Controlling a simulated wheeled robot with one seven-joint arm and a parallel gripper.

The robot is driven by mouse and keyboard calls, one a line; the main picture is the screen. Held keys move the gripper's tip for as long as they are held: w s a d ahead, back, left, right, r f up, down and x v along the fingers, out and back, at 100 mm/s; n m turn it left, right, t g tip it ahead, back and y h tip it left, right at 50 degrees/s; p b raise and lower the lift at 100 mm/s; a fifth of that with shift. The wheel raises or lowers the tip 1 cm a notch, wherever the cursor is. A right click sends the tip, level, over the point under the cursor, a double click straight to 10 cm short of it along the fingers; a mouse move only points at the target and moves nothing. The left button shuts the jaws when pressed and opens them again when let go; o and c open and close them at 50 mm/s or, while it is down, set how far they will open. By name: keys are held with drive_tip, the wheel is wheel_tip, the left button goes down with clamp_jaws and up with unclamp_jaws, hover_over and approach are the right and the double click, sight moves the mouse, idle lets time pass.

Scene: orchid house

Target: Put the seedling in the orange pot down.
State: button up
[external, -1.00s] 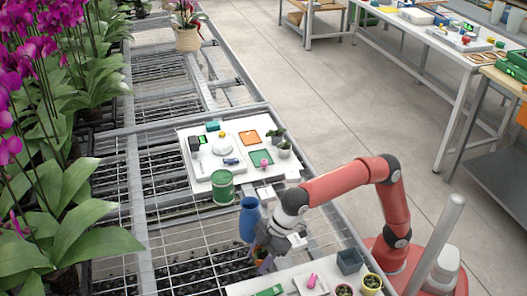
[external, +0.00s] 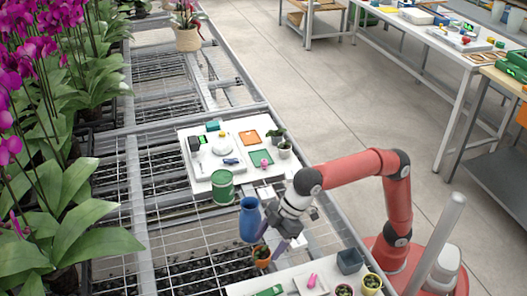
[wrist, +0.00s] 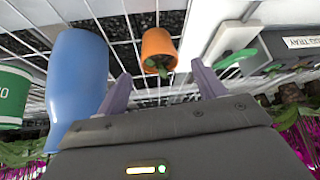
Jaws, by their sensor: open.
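The orange pot (external: 262,253) stands on the wire-mesh bench, left of the white board's far edge. Green seedling leaves show at its rim. In the wrist view the orange pot (wrist: 157,46) appears beyond and between my fingertips, with the dark green seedling (wrist: 160,67) at its near end. My gripper (external: 273,240) is open, just above and right of the pot. In the wrist view my gripper's two purple fingers (wrist: 161,75) are spread apart with nothing held between them. The pot looks upright and clear of the fingers.
A green tin (external: 222,186) is farther back. The near white board (external: 243,290) carries trays and small pots.

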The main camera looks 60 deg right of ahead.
drive_tip(key=v, duration=0.5)
drive_tip(key=shift+d+r, duration=0.15)
drive_tip(key=shift+r, duration=0.15)
